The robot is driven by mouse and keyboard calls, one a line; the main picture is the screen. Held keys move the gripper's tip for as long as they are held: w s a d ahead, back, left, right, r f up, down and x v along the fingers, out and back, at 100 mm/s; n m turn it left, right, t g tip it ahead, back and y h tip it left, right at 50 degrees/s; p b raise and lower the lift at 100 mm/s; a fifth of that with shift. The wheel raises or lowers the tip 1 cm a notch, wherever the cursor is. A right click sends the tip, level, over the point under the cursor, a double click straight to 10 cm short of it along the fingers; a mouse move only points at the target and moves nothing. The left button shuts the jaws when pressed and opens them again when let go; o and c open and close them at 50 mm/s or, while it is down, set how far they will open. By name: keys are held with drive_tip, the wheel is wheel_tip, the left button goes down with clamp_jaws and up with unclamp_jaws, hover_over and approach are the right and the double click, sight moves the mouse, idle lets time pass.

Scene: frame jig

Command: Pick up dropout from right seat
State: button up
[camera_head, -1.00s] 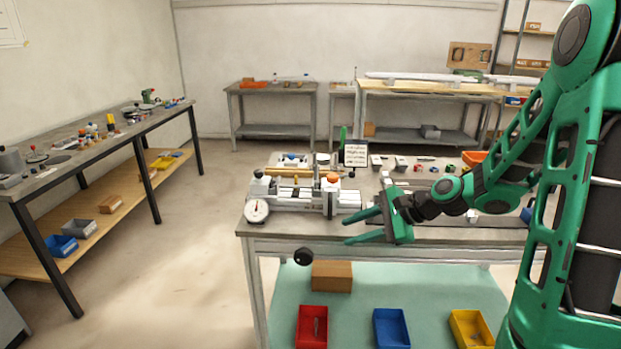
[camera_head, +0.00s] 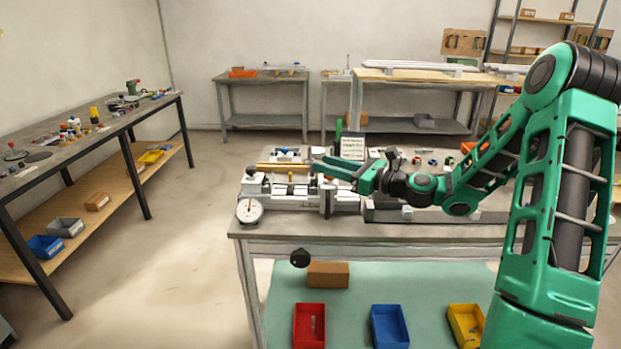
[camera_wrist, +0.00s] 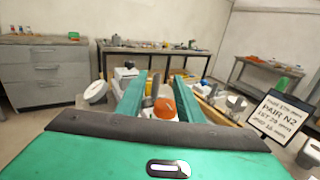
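My gripper (camera_head: 336,167) is over the right part of the white and grey jig (camera_head: 310,203) on the workbench. It is open, with its two green fingers apart in the wrist view (camera_wrist: 160,88). An orange knob (camera_wrist: 165,109) on the jig shows between the fingers, apart from them. Nothing is held. I cannot make out the dropout or the right seat; my gripper covers part of the jig's right end in the head view. A brass-coloured bar (camera_head: 282,167) lies along the back of the jig.
A white dial gauge (camera_head: 250,211) stands at the bench's front left corner. A sign (camera_head: 352,147) reading "PAIR N2" stands behind the jig; it is on the right in the wrist view (camera_wrist: 281,115). Small parts (camera_head: 420,160) lie at the back right. Coloured bins (camera_head: 390,326) sit below.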

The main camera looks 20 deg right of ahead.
sight(311, 162)
drive_tip(key=shift+x, duration=2.8)
drive_tip(key=shift+s+a+f, duration=0.1)
drive_tip(key=shift+s+a, duration=0.05)
drive_tip(key=shift+s, duration=0.05)
clamp_jaws()
